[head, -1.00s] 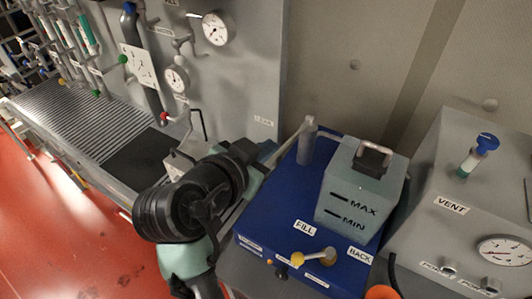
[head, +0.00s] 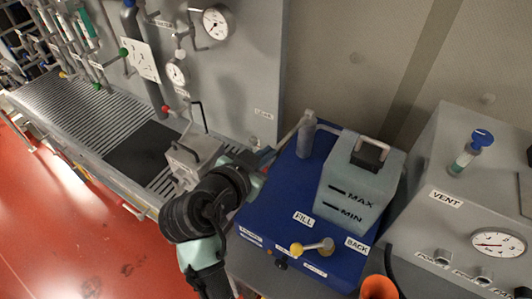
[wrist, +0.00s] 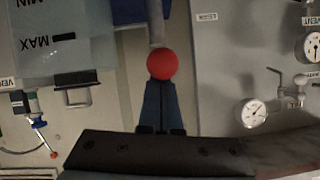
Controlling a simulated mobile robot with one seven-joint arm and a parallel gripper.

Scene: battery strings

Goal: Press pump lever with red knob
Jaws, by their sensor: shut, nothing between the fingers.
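The pump is a blue unit (head: 270,215). A pale lever (head: 291,133) runs from an upright grey post (head: 307,138) down and left toward my gripper. My arm's dark wrist hides the lever's outer end and knob in the head view. In the wrist view the red knob (wrist: 162,64) is a round ball at the end of the grey lever rod (wrist: 156,28). My gripper (wrist: 160,84) is shut and empty, its blue fingertips right at the knob's edge. Whether they touch it I cannot tell.
A translucent tank (head: 353,188) marked MAX and MIN stands on the pump. A yellow-tipped handle (head: 312,247) is at its front. A grey VENT box (head: 460,205) stands right, a gauge panel (head: 240,75) behind left. An orange object (head: 378,288) is at the bottom.

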